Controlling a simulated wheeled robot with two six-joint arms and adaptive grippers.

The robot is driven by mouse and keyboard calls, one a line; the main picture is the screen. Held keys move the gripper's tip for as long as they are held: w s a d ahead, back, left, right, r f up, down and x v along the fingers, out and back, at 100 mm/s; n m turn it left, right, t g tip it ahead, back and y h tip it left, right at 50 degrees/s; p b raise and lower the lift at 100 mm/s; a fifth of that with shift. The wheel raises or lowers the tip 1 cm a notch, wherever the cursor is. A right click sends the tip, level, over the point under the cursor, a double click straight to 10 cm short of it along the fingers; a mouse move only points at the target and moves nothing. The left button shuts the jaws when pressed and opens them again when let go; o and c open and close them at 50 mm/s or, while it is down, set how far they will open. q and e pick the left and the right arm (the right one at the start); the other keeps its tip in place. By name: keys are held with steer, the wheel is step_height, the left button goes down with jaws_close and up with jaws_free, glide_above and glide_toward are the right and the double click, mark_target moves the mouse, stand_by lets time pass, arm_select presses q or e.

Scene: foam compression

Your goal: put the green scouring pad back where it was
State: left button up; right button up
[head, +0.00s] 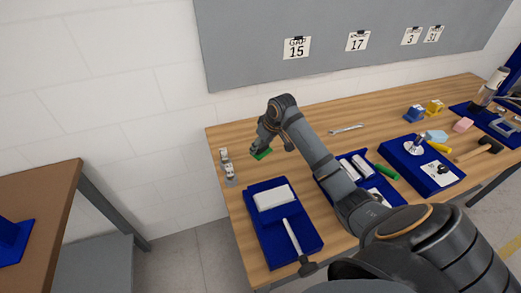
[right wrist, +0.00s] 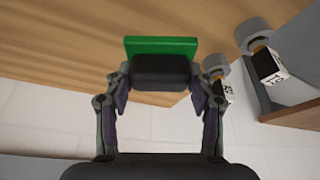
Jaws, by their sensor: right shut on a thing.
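The green scouring pad (head: 264,154) is at the far left part of the wooden table in the head view. My right gripper (head: 259,147) is shut on it, and the gripper hides part of it. In the right wrist view the pad (right wrist: 160,46) shows as a green slab beyond a dark block (right wrist: 160,72) between the fingers of my right gripper (right wrist: 161,85). I cannot tell whether the pad touches the table. My left gripper is not in view.
A blue tray (head: 263,236) with a white block (head: 274,197) lies in front. A wrench (head: 346,129) lies behind to the right. Bare wood lies around the pad.

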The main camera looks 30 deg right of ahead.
mark_target(261, 145)
steer(key=shift+w+d+f, duration=0.2)
steer(key=shift+w+f, duration=0.25)
steer(key=shift+f, duration=0.1)
steer(key=shift+w+d+f, duration=0.2)
steer(key=shift+w+f, duration=0.2)
steer(key=shift+f, duration=0.1)
steer(key=shift+w+d+f, duration=0.15)
steer(key=shift+w+f, duration=0.05)
steer(key=shift+f, duration=0.05)
step_height(261, 145, down, 3)
steer(key=shift+w+r+p, duration=0.15)
steer(key=shift+p, duration=0.75)
steer(key=shift+f, duration=0.4)
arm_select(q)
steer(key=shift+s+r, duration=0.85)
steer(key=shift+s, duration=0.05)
arm_select(e)
steer(key=shift+d+f, duration=0.1)
steer(key=shift+f, duration=0.15)
steer(key=o, duration=1.1)
